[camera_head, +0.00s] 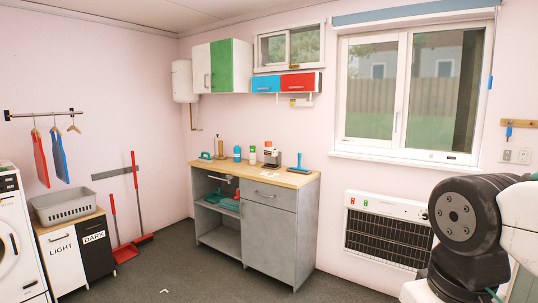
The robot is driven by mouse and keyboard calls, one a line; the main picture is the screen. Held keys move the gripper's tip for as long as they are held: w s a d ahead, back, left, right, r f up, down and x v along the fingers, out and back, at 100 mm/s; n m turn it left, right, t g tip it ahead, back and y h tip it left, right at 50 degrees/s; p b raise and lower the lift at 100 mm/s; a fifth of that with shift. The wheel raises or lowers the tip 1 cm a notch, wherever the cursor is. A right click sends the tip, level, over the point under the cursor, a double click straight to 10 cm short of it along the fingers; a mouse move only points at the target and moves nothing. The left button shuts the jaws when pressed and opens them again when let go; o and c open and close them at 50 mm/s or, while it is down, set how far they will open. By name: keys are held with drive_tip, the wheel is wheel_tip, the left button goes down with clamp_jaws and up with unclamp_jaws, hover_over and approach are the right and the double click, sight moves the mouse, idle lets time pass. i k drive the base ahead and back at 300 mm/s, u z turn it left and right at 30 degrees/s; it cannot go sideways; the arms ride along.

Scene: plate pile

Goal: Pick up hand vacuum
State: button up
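I cannot make out the hand vacuum for certain at this size. A small grey and dark appliance (271,157) stands on the wooden counter top (240,169) among bottles and cleaning tools, and it may be the hand vacuum. Part of my arm, white with black joints, fills the right edge of the view, far to the right of the counter. My gripper is not in view, so I cannot see what it holds.
The grey cabinet (268,232) under the counter has open shelves on its left. A heater (388,230) is on the wall at right. The dark floor (170,262) in front is mostly clear.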

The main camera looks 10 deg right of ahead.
sight(271, 159)
drive_tip(key=z, duration=0.2)
drive_tip(key=i, duration=4.5)
drive_tip(key=u, duration=0.2)
